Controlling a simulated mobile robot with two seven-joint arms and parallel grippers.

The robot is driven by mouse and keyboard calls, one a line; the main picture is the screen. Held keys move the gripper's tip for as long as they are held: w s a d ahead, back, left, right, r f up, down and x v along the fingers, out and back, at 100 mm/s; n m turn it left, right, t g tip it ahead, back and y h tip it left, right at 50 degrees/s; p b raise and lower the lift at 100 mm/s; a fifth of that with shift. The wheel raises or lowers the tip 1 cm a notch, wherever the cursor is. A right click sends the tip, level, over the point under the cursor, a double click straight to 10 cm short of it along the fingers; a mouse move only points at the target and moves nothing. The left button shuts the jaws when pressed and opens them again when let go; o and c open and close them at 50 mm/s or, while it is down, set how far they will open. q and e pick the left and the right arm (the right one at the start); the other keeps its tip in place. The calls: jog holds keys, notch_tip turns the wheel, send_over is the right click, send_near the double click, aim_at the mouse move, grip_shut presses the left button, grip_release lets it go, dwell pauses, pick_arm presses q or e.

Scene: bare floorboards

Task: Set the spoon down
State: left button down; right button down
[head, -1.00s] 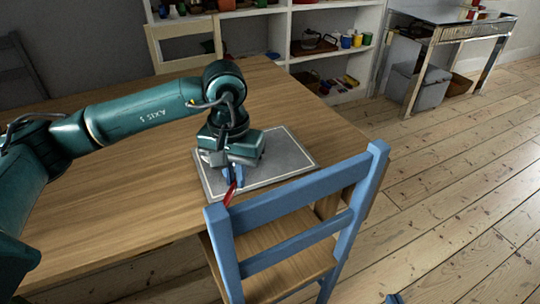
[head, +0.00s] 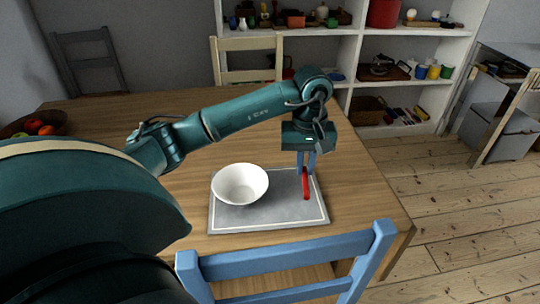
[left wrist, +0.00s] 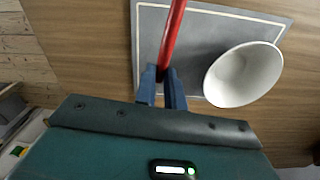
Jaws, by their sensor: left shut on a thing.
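The red spoon (head: 306,184) is held in my left gripper (head: 306,164), over the right part of a grey placemat (head: 265,217) with a pale border line. In the left wrist view the blue fingers (left wrist: 162,88) are shut on the red spoon (left wrist: 172,32), whose far end runs out of the picture. Whether the spoon touches the mat I cannot tell. A white bowl (head: 240,184) stands on the mat, left of the spoon and apart from it. My right gripper does not show.
The wooden table (head: 355,190) has bare room around the mat. A blue chair (head: 290,264) stands at its near edge, a cream chair (head: 246,60) behind it. A fruit bowl (head: 35,125) sits at the far left. White shelves (head: 345,50) stand at the back.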

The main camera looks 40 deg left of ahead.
pick_arm(q)
jog(key=a+r+n+p, duration=0.1)
jog(key=a+n, duration=0.1)
jog(key=a, duration=0.1)
send_over(291, 194)
notch_tip(291, 194, down, 6)
jog(key=shift+s+r, duration=0.1)
jog(key=shift+r, duration=0.1)
jog(key=shift+f, duration=2.2)
jog(key=shift+f, duration=0.2)
jog(key=c, duration=1.5)
grip_release()
jog(key=shift+r, duration=0.15)
notch_tip(291, 194, up, 12)
jog(key=shift+r, duration=0.1)
